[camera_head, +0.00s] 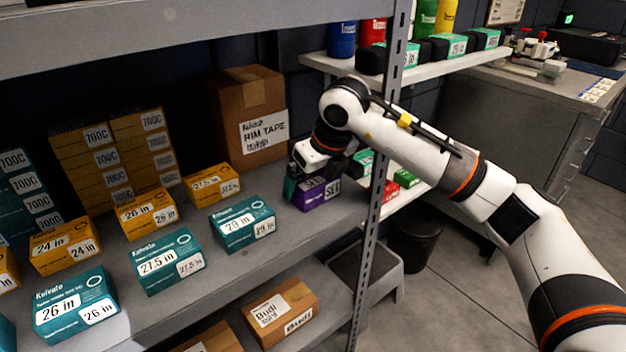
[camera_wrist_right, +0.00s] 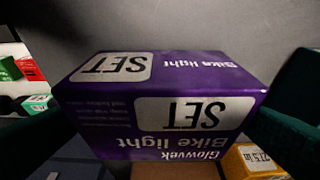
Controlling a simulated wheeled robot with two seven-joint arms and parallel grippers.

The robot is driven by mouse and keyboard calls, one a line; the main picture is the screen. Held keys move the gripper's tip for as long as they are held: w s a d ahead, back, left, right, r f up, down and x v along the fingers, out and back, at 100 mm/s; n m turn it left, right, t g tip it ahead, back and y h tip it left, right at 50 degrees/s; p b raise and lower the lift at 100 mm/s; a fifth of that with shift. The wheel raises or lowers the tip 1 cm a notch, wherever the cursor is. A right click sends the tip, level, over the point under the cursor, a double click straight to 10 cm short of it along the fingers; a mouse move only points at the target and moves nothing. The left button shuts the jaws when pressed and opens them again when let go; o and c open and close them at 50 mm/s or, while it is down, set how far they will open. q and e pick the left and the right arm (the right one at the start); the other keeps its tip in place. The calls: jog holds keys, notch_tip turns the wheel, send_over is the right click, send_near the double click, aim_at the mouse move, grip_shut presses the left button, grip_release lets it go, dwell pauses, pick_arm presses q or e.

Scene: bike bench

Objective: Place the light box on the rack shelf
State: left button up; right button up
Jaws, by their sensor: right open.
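The light box is a purple carton (camera_head: 316,197) marked SET. It sits at the right end of the grey rack shelf (camera_head: 285,265), close to the perforated upright, and looks upright on the shelf surface. My right gripper (camera_head: 314,178) is over it, with its jaws open and the fingers around the box's sides. In the right wrist view the light box (camera_wrist_right: 165,95) fills the middle, with "Bike light" lettering and a dark finger on either side. The box's underside is hidden. My left gripper is not in view.
A brown rim tape carton (camera_head: 262,145) stands behind the light box. A teal 29 in box (camera_head: 243,225) and several teal and orange boxes occupy the shelf to the left. The rack upright (camera_head: 376,200) is close on the right. Another shelf (camera_head: 440,70) lies beyond it.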

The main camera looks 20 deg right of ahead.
aim_at(322, 183)
jog(key=v, duration=0.6)
jog(key=shift+s+r, duration=0.15)
jog(key=shift+r, duration=0.2)
jog(key=shift+f, duration=0.1)
